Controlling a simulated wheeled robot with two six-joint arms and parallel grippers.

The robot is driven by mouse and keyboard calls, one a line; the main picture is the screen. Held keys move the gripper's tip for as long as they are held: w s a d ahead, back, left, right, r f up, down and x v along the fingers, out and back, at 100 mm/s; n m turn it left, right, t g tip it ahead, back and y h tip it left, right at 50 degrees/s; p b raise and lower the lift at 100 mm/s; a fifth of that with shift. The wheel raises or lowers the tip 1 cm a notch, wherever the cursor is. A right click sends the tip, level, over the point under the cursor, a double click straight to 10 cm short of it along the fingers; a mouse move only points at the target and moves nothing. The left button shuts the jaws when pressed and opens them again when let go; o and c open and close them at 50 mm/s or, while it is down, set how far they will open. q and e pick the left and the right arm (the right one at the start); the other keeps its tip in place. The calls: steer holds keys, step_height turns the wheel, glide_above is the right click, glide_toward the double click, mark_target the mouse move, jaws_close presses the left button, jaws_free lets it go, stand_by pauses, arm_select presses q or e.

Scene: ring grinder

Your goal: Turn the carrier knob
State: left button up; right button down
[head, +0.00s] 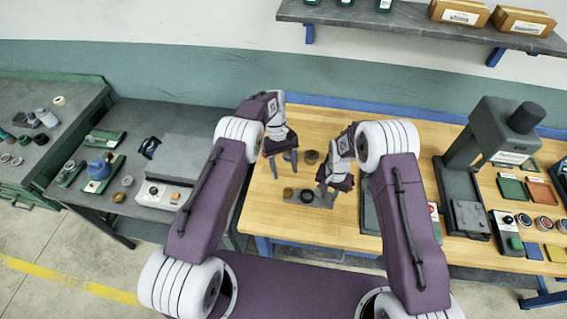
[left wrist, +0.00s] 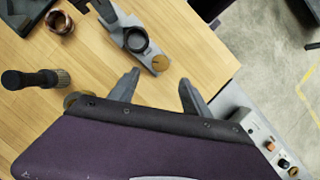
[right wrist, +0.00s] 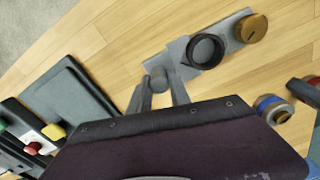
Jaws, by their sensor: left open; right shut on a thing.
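The grey carrier (head: 322,201) lies on the wooden bench, with a black ring (head: 307,196) in its middle and a brass knob (head: 288,193) with a slot at one end. In the left wrist view, the knob (left wrist: 161,62) lies just beyond my left gripper (left wrist: 158,90), which is open and empty. In the head view, the left gripper (head: 282,162) is above and behind the knob, apart from it. My right gripper (right wrist: 158,82) is shut on the carrier's grey end, opposite the knob (right wrist: 252,28). The carrier's gripped end is partly hidden by the fingers.
A dark tray (right wrist: 72,92) lies beside the right gripper. A grey press (head: 490,135) stands at the right. The bench in front of the carrier is clear.

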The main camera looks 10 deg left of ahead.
arm_select(q)
steer(key=shift+v, duration=1.8)
steer(key=n+t+h, duration=0.2)
steer(key=n+t, duration=0.3)
steer(key=n, duration=0.9)
glide_toward(288, 191)
steer(key=x, duration=0.8)
steer(key=shift+d+f, duration=0.1)
steer(key=shift+f, duration=0.1)
jaws_close()
